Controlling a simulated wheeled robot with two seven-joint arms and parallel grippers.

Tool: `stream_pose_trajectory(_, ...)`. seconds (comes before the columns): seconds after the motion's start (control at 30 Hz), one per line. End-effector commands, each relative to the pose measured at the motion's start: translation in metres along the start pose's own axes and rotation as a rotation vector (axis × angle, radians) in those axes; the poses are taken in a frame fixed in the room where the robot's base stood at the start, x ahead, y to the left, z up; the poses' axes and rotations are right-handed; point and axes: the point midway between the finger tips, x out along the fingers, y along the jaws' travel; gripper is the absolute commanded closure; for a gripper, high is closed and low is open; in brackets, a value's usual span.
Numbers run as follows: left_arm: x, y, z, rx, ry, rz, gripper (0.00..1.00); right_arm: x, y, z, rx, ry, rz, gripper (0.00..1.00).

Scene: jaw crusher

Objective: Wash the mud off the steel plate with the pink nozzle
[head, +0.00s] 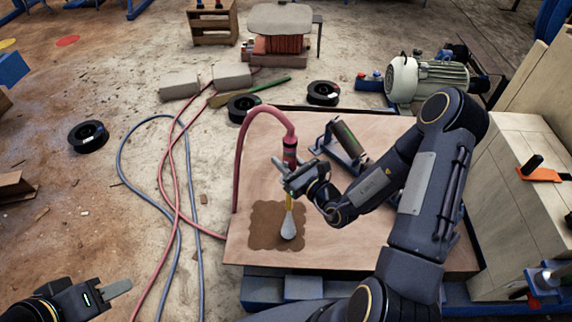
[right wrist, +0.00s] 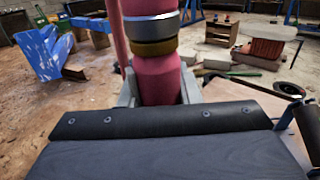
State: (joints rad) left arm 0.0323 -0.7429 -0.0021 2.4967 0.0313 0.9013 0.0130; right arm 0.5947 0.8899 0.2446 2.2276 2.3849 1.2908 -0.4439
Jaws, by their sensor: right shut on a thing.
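The pink nozzle (head: 290,150) points down over the plate (head: 390,240), a flat reddish-brown panel. My right gripper (head: 289,176) is shut on the nozzle; the right wrist view shows the pink body (right wrist: 158,80) between its fingers. A yellow tip shows below the gripper, and a pale, widening streak like spray (head: 289,222) runs from it down to the mud. The brown mud patch (head: 263,222) lies at the plate's front left, with scalloped edges. My left gripper (head: 118,288) is at the lower left, away from the plate; its finger opening cannot be made out.
A pink hose (head: 240,150) arches from the nozzle over the plate's left edge. Red and blue hoses (head: 122,160) lie on the floor at left. A roller on a blue bracket (head: 348,140) stands on the plate, near my right forearm. A motor (head: 428,80) sits behind it.

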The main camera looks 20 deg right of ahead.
Motion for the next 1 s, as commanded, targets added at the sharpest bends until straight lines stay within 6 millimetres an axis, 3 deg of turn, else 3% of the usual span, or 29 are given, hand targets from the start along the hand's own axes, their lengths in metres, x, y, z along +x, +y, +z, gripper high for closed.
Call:
stream_pose_trajectory(0.03, 0.022, -0.01, 0.011, 0.0, 0.0, 0.0, 0.64, 0.007, -0.003, -0.017, -0.013, -0.007, 0.041, 0.99)
stream_pose_trajectory(0.6, 0.136, -0.062, 0.069, 0.0, 0.0, 0.0, 0.64, 0.055, -0.032, -0.07, -0.01, -0.007, 0.394, 0.99)
stream_pose_trajectory(0.8, 0.164, -0.075, 0.083, 0.0, 0.0, 0.0, 0.64, 0.063, -0.048, -0.072, -0.005, -0.006, 0.425, 0.99)
stream_pose_trajectory(1.0, 0.175, -0.08, 0.088, 0.0, 0.0, 0.0, 0.64, 0.065, -0.057, -0.069, 0.0, -0.004, 0.426, 0.99)
